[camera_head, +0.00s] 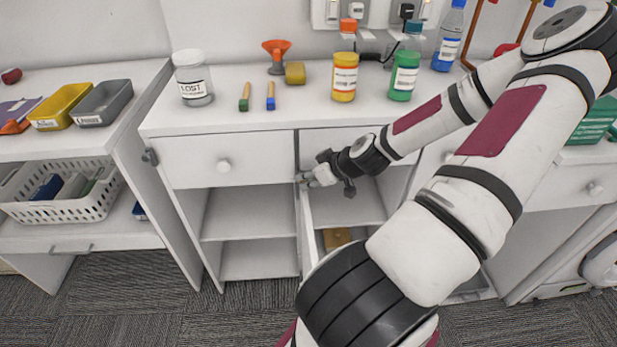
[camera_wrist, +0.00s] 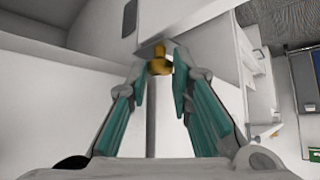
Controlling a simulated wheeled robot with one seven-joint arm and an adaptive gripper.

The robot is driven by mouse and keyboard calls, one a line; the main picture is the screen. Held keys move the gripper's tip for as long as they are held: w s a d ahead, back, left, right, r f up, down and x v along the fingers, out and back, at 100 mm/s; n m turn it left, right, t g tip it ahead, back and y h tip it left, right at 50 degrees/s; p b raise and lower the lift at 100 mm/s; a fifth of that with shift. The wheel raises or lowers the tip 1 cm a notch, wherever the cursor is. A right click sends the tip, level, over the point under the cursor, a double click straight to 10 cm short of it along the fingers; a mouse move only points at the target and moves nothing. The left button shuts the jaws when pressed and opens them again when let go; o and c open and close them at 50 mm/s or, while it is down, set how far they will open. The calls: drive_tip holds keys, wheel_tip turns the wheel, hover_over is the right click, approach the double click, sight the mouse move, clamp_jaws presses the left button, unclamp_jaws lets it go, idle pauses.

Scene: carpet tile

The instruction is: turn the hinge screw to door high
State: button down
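A small brass screw with a winged head (camera_wrist: 159,64) shows in the wrist view, just beyond and between my fingertips, near the edge of a white panel. My gripper (camera_wrist: 160,72) has its two teal-padded fingers spread on either side of it, with narrow gaps showing. In the head view my gripper (camera_head: 303,178) reaches to the cabinet front, at the top of a narrow white door (camera_head: 308,235) seen nearly edge-on. The screw is not visible in the head view.
The white cabinet (camera_head: 240,119) has a drawer (camera_head: 222,165) and open shelves beside the door. A brass-coloured piece (camera_head: 336,238) lies low inside. Jars and bottles stand on top, including a yellow jar (camera_head: 345,77). Another door (camera_head: 170,193) stands open at left.

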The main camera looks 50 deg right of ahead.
drive_tip(key=shift+a, duration=0.1)
drive_tip(key=m+h, duration=0.2)
drive_tip(key=m, duration=0.1)
drive_tip(key=shift+w+a+m+g+h, duration=0.1)
drive_tip(key=shift+a+m+g+h, duration=0.2)
drive_tip(key=shift+h, duration=0.1)
drive_tip(key=m+h, duration=0.1)
drive_tip(key=m+g+h, duration=0.1)
drive_tip(key=m, duration=0.1)
drive_tip(key=shift+w+a+r+p, duration=0.1)
drive_tip(key=shift+w+a+p, duration=0.05)
drive_tip(key=shift+a+p, duration=0.15)
drive_tip(key=m+g+h, duration=0.1)
drive_tip(key=m, duration=0.1)
drive_tip(key=m+g+h, duration=0.1)
drive_tip(key=shift+w+m, duration=0.3)
drive_tip(key=shift+m, duration=0.1)
drive_tip(key=shift+w+a+m+g+h+b, duration=0.15)
drive_tip(key=shift+m+g+h+b, duration=0.55)
drive_tip(key=shift+m+g, duration=0.9)
drive_tip(key=shift+m, duration=0.4)
drive_tip(key=c, duration=1.7)
unclamp_jaws()
